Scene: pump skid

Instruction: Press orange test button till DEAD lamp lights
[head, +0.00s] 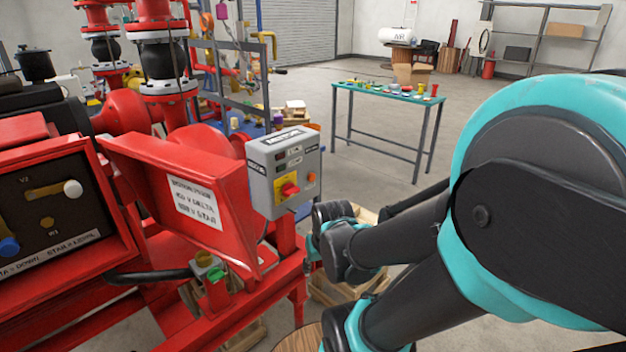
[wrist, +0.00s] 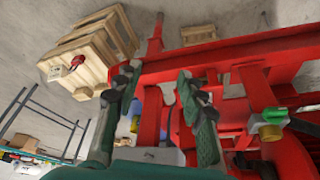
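A grey control box (head: 284,171) stands on the red skid in the head view. Its front carries a red rotary switch on a yellow plate (head: 287,187). The small orange button (head: 311,177) is at the right of the switch. Small dark windows with labels sit above the switch; the labels are too small to read, and I see no clearly lit lamp. My gripper (wrist: 157,78) is open and empty in the wrist view, its two fingers wide apart. In the head view, my arm's end is right of and below the box, apart from the button, with the fingers mostly hidden.
A red sloped panel with a white notice (head: 196,202) stands left of the box. A green-topped fitting (wrist: 271,132) sits on the skid. A wooden crate (wrist: 85,55) stands on the floor beside it. A table with small items (head: 388,93) is farther back.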

